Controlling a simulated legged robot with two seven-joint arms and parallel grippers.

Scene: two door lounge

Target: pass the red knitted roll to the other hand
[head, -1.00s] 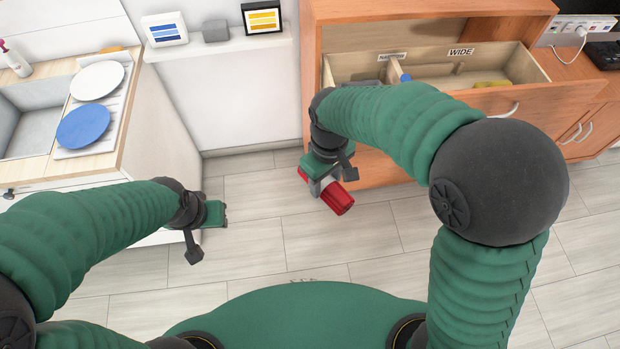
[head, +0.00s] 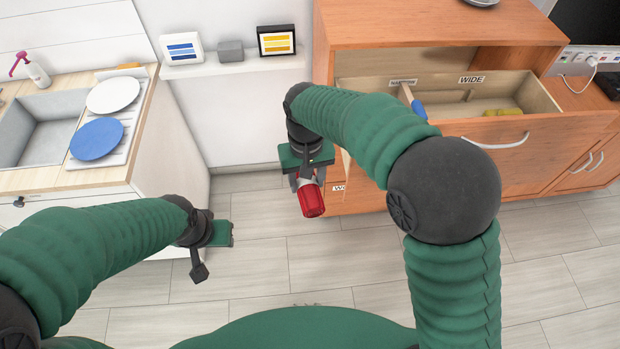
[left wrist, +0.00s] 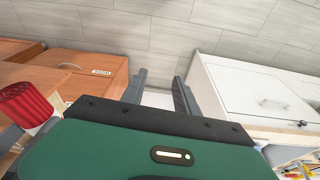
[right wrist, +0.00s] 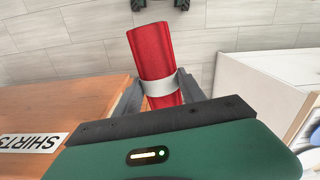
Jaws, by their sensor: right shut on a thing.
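The red knitted roll (head: 311,199) has a pale band around it. My right gripper (head: 306,178) is shut on it in front of the wooden cabinet, above the floor. In the right wrist view the roll (right wrist: 152,52) points away from the gripper, with the pale band (right wrist: 159,86) between the fingers (right wrist: 155,95). My left gripper (head: 232,234) is lower and to the left in the head view, apart from the roll. In the left wrist view its two fingers (left wrist: 160,88) are spread with nothing between them, and the roll (left wrist: 22,103) shows at the left edge.
An open drawer (head: 500,124) of the wooden cabinet (head: 430,40) lies beyond my right arm. The sink counter (head: 140,150) with a white plate (head: 112,95) and a blue plate (head: 97,139) stands at the left. The floor (head: 260,265) between is clear.

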